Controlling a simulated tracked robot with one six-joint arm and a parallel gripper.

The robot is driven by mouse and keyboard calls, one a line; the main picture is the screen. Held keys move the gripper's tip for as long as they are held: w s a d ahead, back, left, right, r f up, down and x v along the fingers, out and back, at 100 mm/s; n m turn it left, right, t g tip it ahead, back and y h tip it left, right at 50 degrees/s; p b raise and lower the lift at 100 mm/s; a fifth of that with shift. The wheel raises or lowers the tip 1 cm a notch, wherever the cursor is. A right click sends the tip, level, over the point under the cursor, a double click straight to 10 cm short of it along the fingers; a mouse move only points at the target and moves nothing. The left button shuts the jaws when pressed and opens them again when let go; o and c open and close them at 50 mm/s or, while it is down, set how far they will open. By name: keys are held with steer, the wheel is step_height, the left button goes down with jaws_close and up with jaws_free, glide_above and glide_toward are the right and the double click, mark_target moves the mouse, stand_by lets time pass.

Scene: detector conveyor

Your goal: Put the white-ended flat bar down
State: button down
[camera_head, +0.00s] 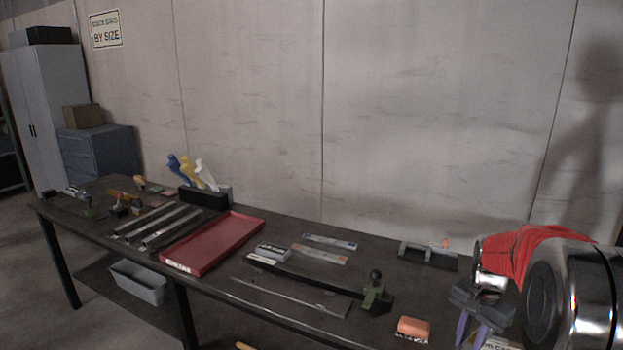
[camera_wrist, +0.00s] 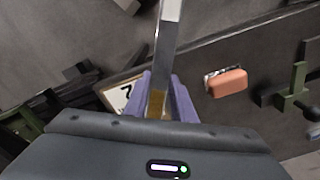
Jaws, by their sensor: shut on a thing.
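My gripper (camera_wrist: 160,92), with purple fingers, is shut on a flat bar (camera_wrist: 167,40). In the wrist view the bar runs from between the fingers up to the top edge. It is pale grey metal with a tan-brown part at the jaws; its far end is cut off by the frame. In the head view my gripper (camera_head: 478,328) is at the lower right, over the right part of the dark workbench (camera_head: 215,285). The held bar cannot be made out clearly there, nor whether it touches the bench.
An orange block (camera_head: 413,327) lies left of my gripper. A green-ended dark bar (camera_head: 310,281) and a thin rod (camera_head: 285,295) lie further left. A red tray (camera_head: 215,240) and several metal bars (camera_head: 172,228) lie beyond. A dark holder (camera_head: 428,255) stands behind.

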steer(key=w+a+f+n, duration=0.1)
steer(key=a+n, duration=0.4)
steer(key=a, duration=0.5)
steer(key=w+a+f+n, duration=0.1)
steer(key=w+a+n, duration=0.1)
steer(key=a+n, duration=0.4)
steer(key=a, duration=0.5)
steer(key=shift+w+a+f, duration=0.2)
steer(key=shift+w+f, duration=0.15)
steer(key=shift+f, duration=0.05)
